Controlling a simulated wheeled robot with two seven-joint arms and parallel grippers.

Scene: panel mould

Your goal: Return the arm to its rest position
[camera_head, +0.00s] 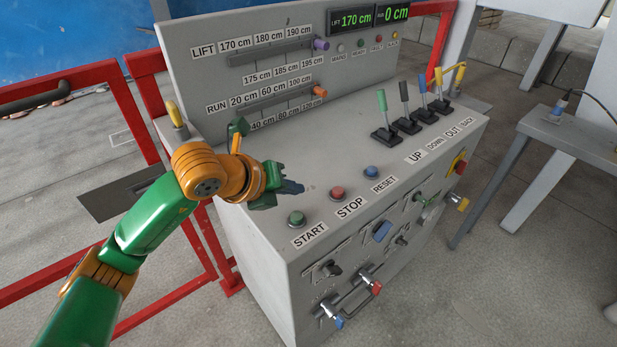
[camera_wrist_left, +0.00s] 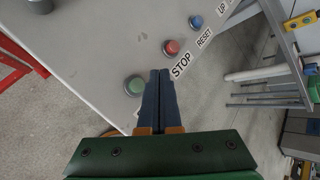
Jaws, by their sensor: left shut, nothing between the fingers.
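My left arm, green and orange, comes in from the lower left in the head view. Its gripper (camera_head: 291,188) is over the near left part of the grey control panel (camera_head: 262,226), above and behind the green START button (camera_head: 296,218). The left wrist view shows the dark fingers (camera_wrist_left: 159,75) shut together with nothing between them. In that view the START button (camera_wrist_left: 134,86) is just left of the fingers, and the red STOP button (camera_wrist_left: 171,47) lies beyond the tips. Whether the gripper touches the panel is unclear. My right gripper is not in view.
The blue RESET button (camera_head: 371,172) and several levers (camera_head: 408,118) stand to the right. Sliders (camera_head: 320,45) and displays are on the upright back panel. Red railings (camera_head: 146,118) stand at left, close to my arm. A grey table (camera_head: 568,135) is at right.

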